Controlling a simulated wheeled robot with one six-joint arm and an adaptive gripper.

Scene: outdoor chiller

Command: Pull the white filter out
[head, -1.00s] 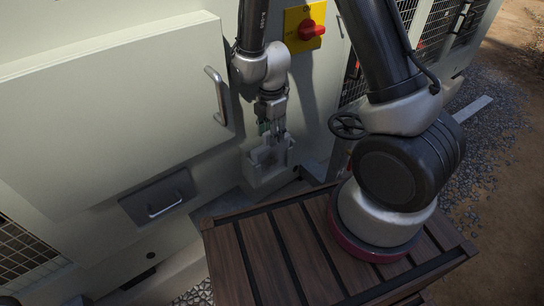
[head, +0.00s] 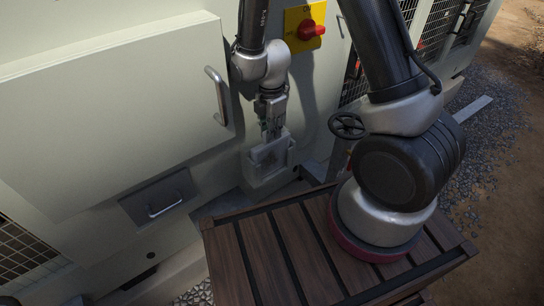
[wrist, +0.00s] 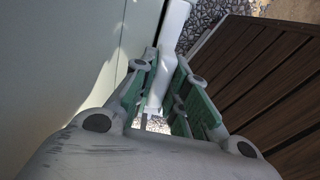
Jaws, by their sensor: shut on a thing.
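The white filter (wrist: 160,82) shows in the wrist view as a pale piece between the green-padded fingers of my gripper (wrist: 158,105). In the head view my gripper (head: 272,134) points down at a pale box-like holder (head: 267,174) on the machine's wall. The fingers are shut on the upper part of the filter. A grey front face (head: 268,154) shows in the holder just below the fingertips. How deep the filter sits in the holder is hidden.
A red rotary switch (head: 307,29) on a yellow plate is right of my wrist. A door handle (head: 216,95) and a drawer-like panel (head: 160,198) are to the left. A black handwheel (head: 347,126) is to the right. A slatted wooden surface (head: 290,240) lies in front, below the holder.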

